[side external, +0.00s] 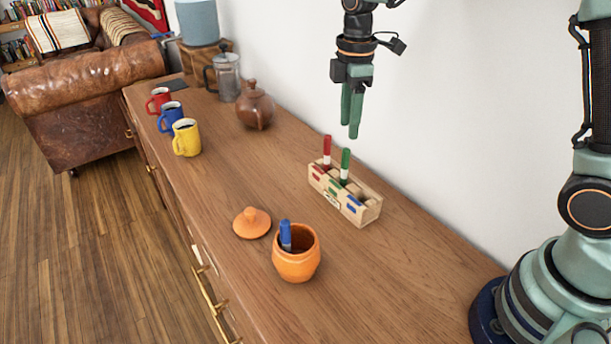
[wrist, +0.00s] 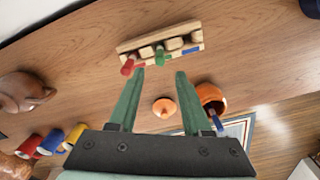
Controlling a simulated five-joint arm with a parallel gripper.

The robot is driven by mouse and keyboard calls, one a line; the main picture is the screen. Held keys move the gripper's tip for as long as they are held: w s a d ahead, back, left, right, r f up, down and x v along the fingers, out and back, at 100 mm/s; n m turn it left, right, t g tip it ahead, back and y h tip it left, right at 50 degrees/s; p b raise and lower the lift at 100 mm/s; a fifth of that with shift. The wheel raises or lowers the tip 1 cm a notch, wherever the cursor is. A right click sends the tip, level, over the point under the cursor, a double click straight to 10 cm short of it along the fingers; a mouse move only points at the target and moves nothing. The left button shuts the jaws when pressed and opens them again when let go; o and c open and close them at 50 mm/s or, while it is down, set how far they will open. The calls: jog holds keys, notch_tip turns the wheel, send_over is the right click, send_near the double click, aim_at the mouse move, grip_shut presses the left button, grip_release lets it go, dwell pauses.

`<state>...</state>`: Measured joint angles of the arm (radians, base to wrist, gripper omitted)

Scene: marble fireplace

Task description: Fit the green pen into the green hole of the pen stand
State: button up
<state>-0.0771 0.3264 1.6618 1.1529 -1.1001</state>
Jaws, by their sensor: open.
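The wooden pen stand (side external: 358,210) sits on the sideboard, with red, green and blue marks along its front. The green pen (side external: 346,163) stands upright in the stand, in line with the green mark. It also shows in the wrist view (wrist: 160,55). The red pen (side external: 327,150) stands at the red-marked end. The blue pen (side external: 285,233) leans inside the orange pot (side external: 297,264). My gripper (side external: 351,132) is open and empty, pointing down above the stand and apart from the pens. In the wrist view its two fingers (wrist: 159,75) are spread wide.
The orange lid (side external: 252,222) lies beside the pot. Red, blue and yellow mugs (side external: 186,138), a brown teapot (side external: 256,106) and a French press (side external: 226,78) stand farther back. A white wall runs along the back edge. The wood between mugs and lid is clear.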

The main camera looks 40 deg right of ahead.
jog(key=s+d+r+m+t, duration=0.2)
jog(key=s+r+m+t, duration=0.1)
jog(key=s+r+m, duration=0.4)
jog(key=s+d+m+t, duration=0.1)
jog(key=s+m+t, duration=0.1)
jog(key=s+m, duration=0.4)
jog(key=shift+s+d+f+t, duration=0.15)
jog(key=shift+s+f+t, duration=0.2)
jog(key=shift+s, duration=0.4)
